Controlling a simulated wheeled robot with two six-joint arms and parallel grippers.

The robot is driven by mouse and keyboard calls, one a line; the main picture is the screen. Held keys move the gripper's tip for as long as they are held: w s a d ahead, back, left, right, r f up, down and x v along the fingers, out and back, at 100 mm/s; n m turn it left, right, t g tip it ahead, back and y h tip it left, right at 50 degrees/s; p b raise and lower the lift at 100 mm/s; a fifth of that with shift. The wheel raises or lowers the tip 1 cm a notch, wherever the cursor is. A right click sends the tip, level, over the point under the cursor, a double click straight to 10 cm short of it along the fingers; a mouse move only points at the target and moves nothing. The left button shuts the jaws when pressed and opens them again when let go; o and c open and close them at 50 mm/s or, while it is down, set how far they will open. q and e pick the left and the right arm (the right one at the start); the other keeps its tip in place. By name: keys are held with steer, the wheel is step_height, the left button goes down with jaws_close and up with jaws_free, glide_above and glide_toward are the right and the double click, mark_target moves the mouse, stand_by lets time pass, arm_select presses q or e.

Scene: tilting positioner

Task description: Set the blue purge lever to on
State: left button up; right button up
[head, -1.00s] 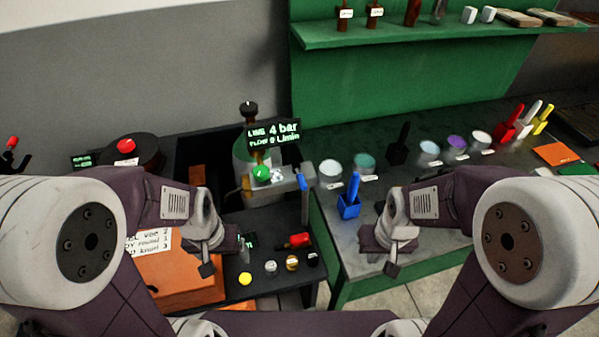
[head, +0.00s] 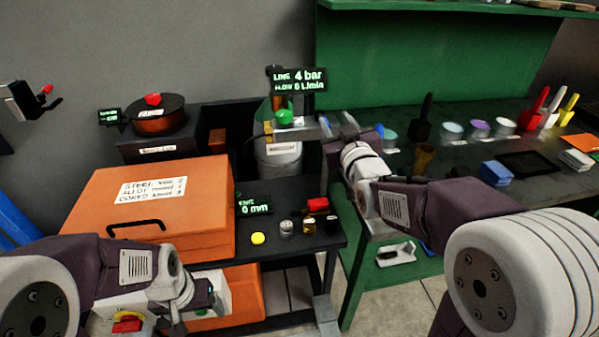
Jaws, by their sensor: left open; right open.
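The blue purge lever (head: 325,126) shows as a small blue piece at the right end of the grey valve block (head: 299,133), under the line display. Most of it is hidden by my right gripper, so its exact setting cannot be told. My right gripper (head: 343,127) is open and reaches to the block's right end, close by the lever; I cannot tell whether it touches. A green knob (head: 284,117) sits on top of the block. The display (head: 299,80) reads LINE 4 bar, FLOW 0 L/min. My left gripper (head: 212,301) is open and empty at lower left, away from the lever.
Cups and brushes stand on the green table (head: 352,280) at right.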

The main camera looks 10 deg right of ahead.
step_height(320, 180, down, 5)
steer(key=b, duration=0.3)
steer(key=w, duration=0.2)
steer(key=w+p, duration=0.1)
steer(key=w, duration=0.4)
steer(key=shift+w+a, duration=0.25)
steer(key=shift+w, duration=0.1)
arm_select(q)
steer(key=shift+s+a+f, duration=0.1)
steer(key=shift+f, duration=1.1)
steer(key=shift+s+a+f, duration=0.1)
steer(key=shift+f, duration=1.1)
arm_select(e)
steer(key=shift+w, duration=0.5)
jaws_close()
